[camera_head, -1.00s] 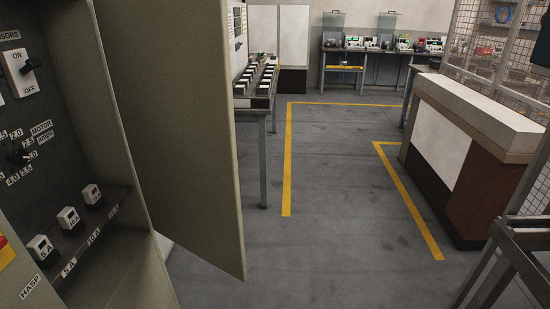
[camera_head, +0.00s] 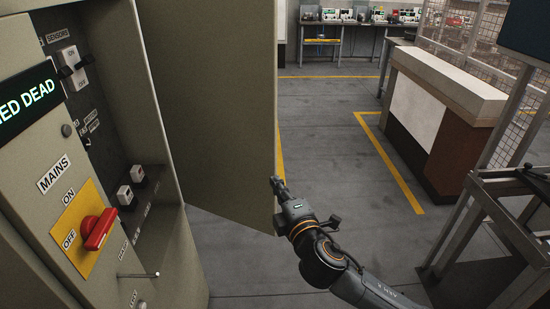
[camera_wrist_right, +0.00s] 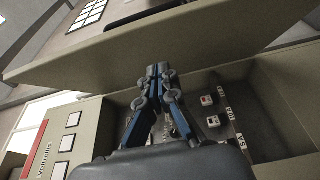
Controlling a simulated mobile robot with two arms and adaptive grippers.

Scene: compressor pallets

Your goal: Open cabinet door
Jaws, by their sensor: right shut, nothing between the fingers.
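The grey-beige cabinet (camera_head: 152,255) stands at the left in the head view. Its door (camera_head: 225,110) stands open, swung well out from the dark interior. My right gripper (camera_head: 278,184) is at the door's free edge, low down; contact cannot be told from this view. In the right wrist view the right gripper (camera_wrist_right: 158,76) is shut and empty, its fingertips in front of the door panel (camera_wrist_right: 215,45), with the cabinet interior (camera_wrist_right: 240,110) beyond and below. My left gripper is not in view.
A red MAINS switch (camera_head: 99,229) on a yellow plate and a metal rod (camera_head: 140,275) sit on the cabinet front. A white-and-brown counter (camera_head: 440,110) and a dark metal frame (camera_head: 485,215) stand at the right. Grey floor (camera_head: 320,120) is clear between.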

